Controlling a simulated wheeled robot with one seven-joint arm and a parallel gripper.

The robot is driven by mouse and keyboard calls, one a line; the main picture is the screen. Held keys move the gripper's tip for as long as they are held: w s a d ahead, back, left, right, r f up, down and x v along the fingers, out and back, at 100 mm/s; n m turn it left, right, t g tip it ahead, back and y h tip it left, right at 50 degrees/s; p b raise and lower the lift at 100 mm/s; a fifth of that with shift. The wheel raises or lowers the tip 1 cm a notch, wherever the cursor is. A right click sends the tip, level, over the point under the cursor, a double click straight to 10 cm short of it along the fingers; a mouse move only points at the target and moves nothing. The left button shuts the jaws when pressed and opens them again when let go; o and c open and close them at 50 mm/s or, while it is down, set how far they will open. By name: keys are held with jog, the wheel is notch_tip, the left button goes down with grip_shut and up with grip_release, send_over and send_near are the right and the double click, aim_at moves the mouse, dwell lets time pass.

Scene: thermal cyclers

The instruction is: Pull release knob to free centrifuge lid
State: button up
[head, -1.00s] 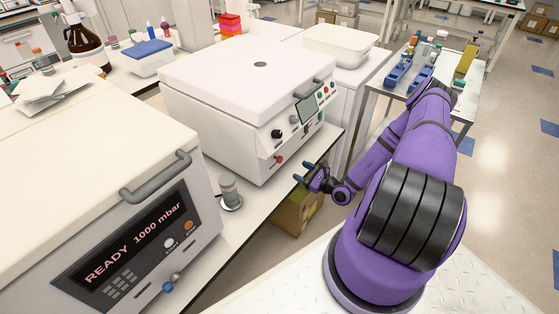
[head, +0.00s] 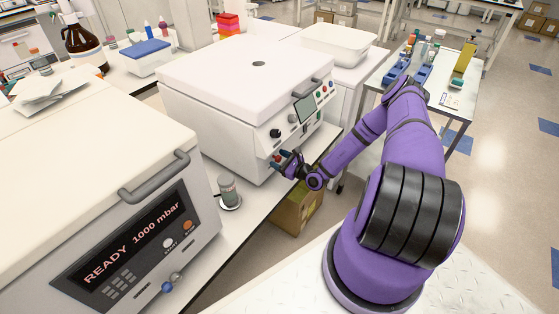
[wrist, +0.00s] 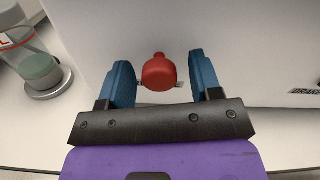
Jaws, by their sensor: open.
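The centrifuge (head: 215,125) is a white box with a closed flat lid (head: 245,70) and a grey handle at its front. Its red release knob (wrist: 159,72) sticks out low on the front panel. In the wrist view the knob lies between the two blue fingers of my gripper (wrist: 160,83), with a visible gap on each side. My gripper (head: 282,161) is open at the front panel in the head view, where it largely covers the knob.
Another white machine (head: 90,170) reading "READY 1000 mbar" stands at the left. A small jar on a round base (head: 229,193) stands on the bench between the machines. A black knob (head: 275,133) and a screen (head: 305,107) sit on the panel near my gripper.

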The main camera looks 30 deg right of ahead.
grip_shut()
jog(key=shift+v, duration=1)
grip_release()
jog(key=v, duration=1)
jog(key=shift+s, duration=0.4)
jog(key=shift+d, duration=0.1)
